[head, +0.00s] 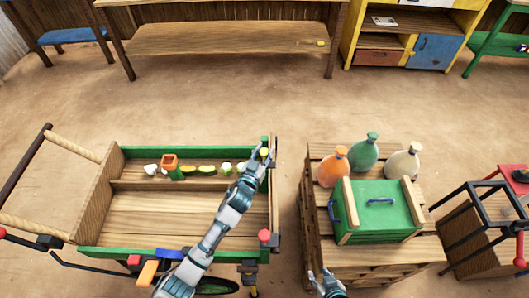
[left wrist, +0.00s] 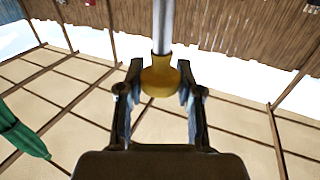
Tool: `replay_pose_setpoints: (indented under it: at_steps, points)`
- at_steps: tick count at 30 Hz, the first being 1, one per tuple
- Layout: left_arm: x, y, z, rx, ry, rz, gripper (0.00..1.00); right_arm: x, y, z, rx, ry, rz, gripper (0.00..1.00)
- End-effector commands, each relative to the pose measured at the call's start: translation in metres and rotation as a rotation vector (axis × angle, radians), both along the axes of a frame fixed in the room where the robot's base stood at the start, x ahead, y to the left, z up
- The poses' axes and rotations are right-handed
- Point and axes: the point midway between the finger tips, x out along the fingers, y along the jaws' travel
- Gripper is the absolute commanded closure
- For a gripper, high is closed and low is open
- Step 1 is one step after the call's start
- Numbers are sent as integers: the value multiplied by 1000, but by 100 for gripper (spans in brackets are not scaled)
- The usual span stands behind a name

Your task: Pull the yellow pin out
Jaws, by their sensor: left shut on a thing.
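The yellow pin (head: 264,151) is at the far right corner of the green-edged wooden cart (head: 190,152), by the end board (head: 275,190). In the left wrist view its yellow knob (left wrist: 160,78) sits between my fingers, and its silver shaft (left wrist: 162,25) runs away to the top edge. My left gripper (head: 262,157) is shut on the knob. How deep the shaft sits in the cart is hidden. My right gripper (head: 320,274) is low at the bottom edge, over the front of the pallet stack, away from the pin; its finger gap is unclear.
A red knob (head: 264,236) stands at the cart's near right corner. An orange-rimmed cup (head: 169,161) and several small pieces lie along the cart's far side.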

Motion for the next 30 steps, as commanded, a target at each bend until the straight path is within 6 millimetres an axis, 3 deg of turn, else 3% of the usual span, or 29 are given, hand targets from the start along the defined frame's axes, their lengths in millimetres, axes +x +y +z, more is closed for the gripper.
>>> replay_pose_setpoints:
  at_steps: [7,8,11,23,30]
  points:
    - [0,0,5,-4,-8,-1,100,0,0,0,0,0,0,60]
    - [0,0,5,-4,-8,-1,62,0,0,0,0,0,0,60]
    - [0,0,4,-4,-7,-1,38,2,0,-1,0,2,0,60]
    - [-5,3,1,-2,-3,1,38,0,0,0,1,0,0,60]
    - [-48,21,0,-3,-1,1,38,1,0,0,1,0,1,60]
